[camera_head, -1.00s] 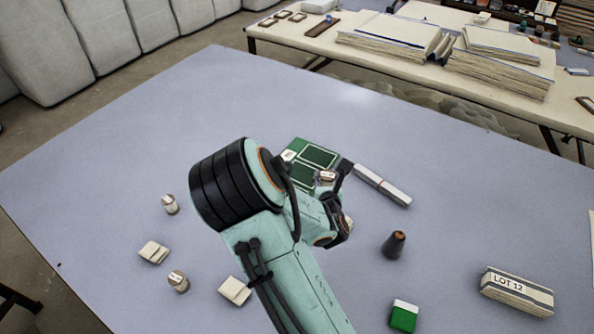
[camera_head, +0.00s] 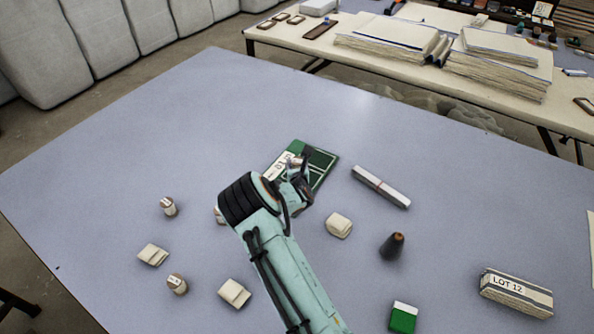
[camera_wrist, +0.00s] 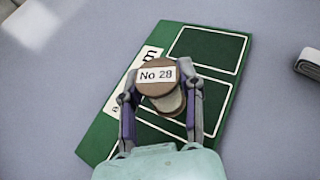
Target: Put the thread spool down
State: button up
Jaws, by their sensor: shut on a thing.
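My gripper (camera_wrist: 161,105) is shut on a thread spool (camera_wrist: 164,101) with brown ends and a white label reading "No 28". In the wrist view the spool is between the two fingers, over the green board (camera_wrist: 218,69) with white-outlined rectangles. In the head view my gripper (camera_head: 300,172) is over the left part of the green board (camera_head: 322,163), and the arm hides some of it. I cannot tell whether the spool touches the board.
Two other spools (camera_head: 168,206) (camera_head: 177,283) stand at the left. Folded cream cloths (camera_head: 153,254) (camera_head: 234,292) (camera_head: 339,225) lie nearby. A dark cone (camera_head: 392,246), a white roll (camera_head: 381,186), a green-and-white block (camera_head: 403,317) and the LOT 12 bundle (camera_head: 516,292) lie right. The table's far side is clear.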

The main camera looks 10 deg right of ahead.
jog(key=shift+f, duration=1.6)
jog(key=shift+f, duration=0.15)
jog(key=o, duration=1.1)
jog(key=shift+c, duration=0.2)
